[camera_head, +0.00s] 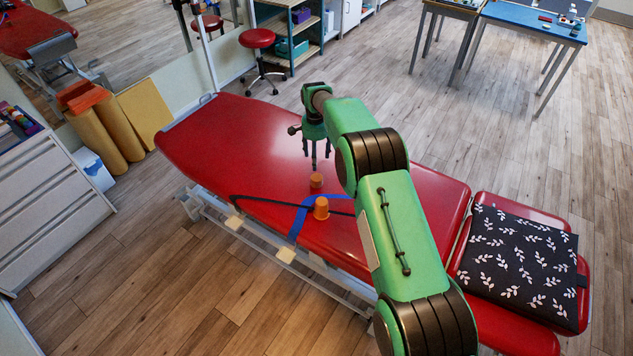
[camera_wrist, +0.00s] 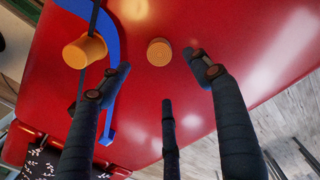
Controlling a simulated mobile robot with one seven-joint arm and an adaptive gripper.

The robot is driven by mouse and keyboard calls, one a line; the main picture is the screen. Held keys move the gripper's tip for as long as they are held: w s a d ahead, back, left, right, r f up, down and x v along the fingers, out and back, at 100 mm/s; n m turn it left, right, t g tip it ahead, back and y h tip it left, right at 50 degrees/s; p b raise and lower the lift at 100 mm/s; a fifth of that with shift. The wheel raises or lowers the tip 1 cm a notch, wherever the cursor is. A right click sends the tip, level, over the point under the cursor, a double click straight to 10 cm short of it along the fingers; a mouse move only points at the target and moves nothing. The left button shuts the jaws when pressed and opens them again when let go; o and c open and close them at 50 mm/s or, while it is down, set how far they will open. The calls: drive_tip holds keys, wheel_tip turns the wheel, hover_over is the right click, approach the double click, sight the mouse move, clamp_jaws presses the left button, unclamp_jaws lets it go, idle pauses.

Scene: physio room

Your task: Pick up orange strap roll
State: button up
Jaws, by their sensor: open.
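The orange strap roll (camera_head: 316,181) appears to be the smaller round orange piece on the red treatment table (camera_head: 215,140). In the wrist view it shows as a short round disc (camera_wrist: 159,52), just beyond and between the spread fingertips. My gripper (camera_head: 317,163) points down above it, and its fingers also show in the wrist view (camera_wrist: 158,72). The fingers are open, empty and apart from the roll. Nothing covers the roll in the wrist view.
A larger orange cup-shaped piece (camera_head: 321,208) stands close by, also in the wrist view (camera_wrist: 78,53), beside a blue strap (camera_head: 298,222). A dark strap (camera_head: 262,204) crosses the table. A patterned black cushion (camera_head: 517,262) lies at the right end. The table's left part is clear.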

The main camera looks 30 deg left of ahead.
sight(317, 177)
wheel_tip(317, 177, down, 8)
drive_tip(key=shift+r+b, duration=0.1)
drive_tip(key=shift+b, duration=0.3)
drive_tip(key=shift+d, duration=0.1)
drive_tip(key=shift+w+f+b, duration=0.1)
drive_tip(key=shift+f+b, duration=0.3)
drive_tip(key=shift+f, duration=2.25)
drive_tip(key=shift+c, duration=0.5)
drive_tip(key=c, duration=1.1)
